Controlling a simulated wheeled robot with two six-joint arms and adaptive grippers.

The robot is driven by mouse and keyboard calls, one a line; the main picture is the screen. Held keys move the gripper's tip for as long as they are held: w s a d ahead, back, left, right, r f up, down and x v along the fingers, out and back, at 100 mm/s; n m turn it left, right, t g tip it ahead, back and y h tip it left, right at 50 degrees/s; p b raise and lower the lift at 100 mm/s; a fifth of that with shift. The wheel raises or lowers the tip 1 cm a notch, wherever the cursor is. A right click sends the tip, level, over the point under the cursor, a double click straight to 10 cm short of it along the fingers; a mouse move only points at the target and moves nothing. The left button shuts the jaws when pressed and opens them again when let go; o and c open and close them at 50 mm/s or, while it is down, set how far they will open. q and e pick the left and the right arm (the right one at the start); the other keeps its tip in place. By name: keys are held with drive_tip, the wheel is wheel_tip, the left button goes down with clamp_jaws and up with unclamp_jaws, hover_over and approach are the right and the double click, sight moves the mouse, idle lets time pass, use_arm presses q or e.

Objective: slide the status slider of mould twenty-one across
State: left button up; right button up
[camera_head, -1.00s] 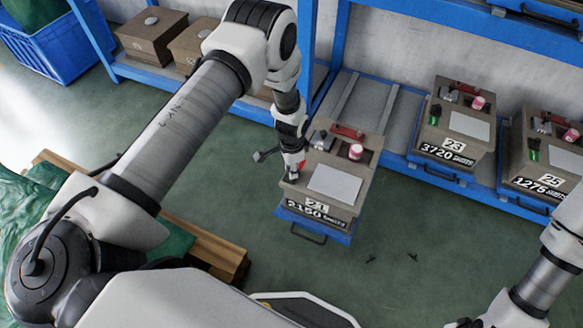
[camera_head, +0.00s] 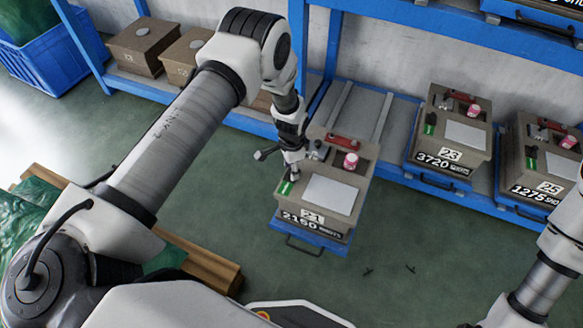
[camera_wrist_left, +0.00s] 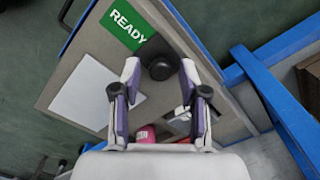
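Mould twenty-one (camera_head: 318,226), a tan block marked 21 and 2150, sits on a pulled-out blue tray in the middle of the head view. Its status slider has a black knob (camera_wrist_left: 160,60) beside a green READY field (camera_wrist_left: 128,25); the green field also shows at the mould's left side in the head view (camera_head: 285,188). My left gripper (camera_head: 290,172) is low over that side. In the left wrist view its two fingers (camera_wrist_left: 159,80) are apart, with the knob between and just beyond the tips, and gaps on both sides. My right gripper is outside the frames.
Mould 23 (camera_head: 452,140) and mould 25 (camera_head: 548,165) stand on the blue rack to the right. Brown boxes (camera_head: 145,47) stand on the rack at upper left. A pink-capped part (camera_head: 351,160) and red bar (camera_head: 343,142) are on top of mould twenty-one.

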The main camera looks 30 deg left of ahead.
use_arm(q)
wheel_tip(320, 180, up, 12)
idle(0.6)
